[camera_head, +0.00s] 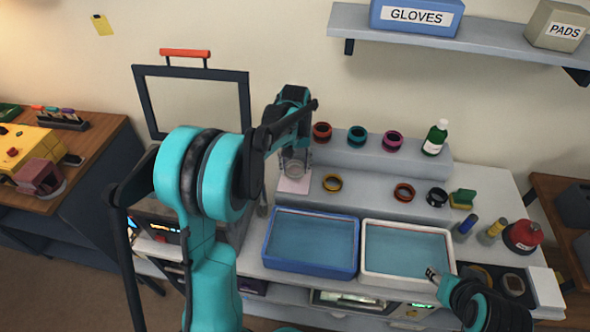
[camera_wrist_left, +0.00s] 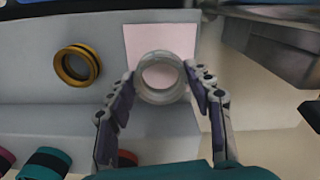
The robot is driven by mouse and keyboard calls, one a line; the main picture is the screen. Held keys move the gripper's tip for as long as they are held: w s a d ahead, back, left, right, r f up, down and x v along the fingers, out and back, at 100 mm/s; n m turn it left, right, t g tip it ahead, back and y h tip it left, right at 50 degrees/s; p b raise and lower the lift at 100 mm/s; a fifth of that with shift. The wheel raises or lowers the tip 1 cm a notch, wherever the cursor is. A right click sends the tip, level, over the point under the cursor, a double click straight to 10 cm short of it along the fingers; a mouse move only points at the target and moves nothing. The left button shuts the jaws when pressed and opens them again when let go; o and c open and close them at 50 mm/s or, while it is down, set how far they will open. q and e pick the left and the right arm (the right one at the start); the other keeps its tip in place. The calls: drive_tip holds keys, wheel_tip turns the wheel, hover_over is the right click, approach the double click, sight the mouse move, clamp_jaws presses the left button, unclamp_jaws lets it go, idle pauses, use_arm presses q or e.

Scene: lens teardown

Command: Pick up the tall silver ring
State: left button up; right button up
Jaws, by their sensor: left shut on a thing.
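The tall silver ring (camera_wrist_left: 160,97) is between the two fingers of my left gripper (camera_wrist_left: 160,88) in the left wrist view, with a finger against each side. In the head view the ring (camera_head: 294,170) shows faintly at the left end of the lower shelf step, under my left gripper (camera_head: 294,160). A pale pink square (camera_head: 292,185) lies at the ring; it also shows in the left wrist view (camera_wrist_left: 180,38). I cannot tell whether the ring touches it. My right gripper (camera_head: 432,273) is at the bottom right, over the white tray's front corner; its opening is unclear.
A gold ring (camera_head: 332,183) stands just right of the silver ring. Red, teal and magenta rings (camera_head: 392,141) and a green bottle (camera_head: 435,138) stand on the upper step. A blue tray (camera_head: 311,270) and a white tray (camera_head: 408,279) sit in front.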

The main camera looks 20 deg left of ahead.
use_arm(q)
drive_tip(key=s+d+r+p, duration=0.3)
drive_tip(key=s+d+r, duration=0.3)
drive_tip(key=s, duration=0.3)
drive_tip(key=shift+s+d+r, duration=0.2)
drive_tip(key=shift+s+r, duration=0.2)
drive_tip(key=shift+r, duration=0.25)
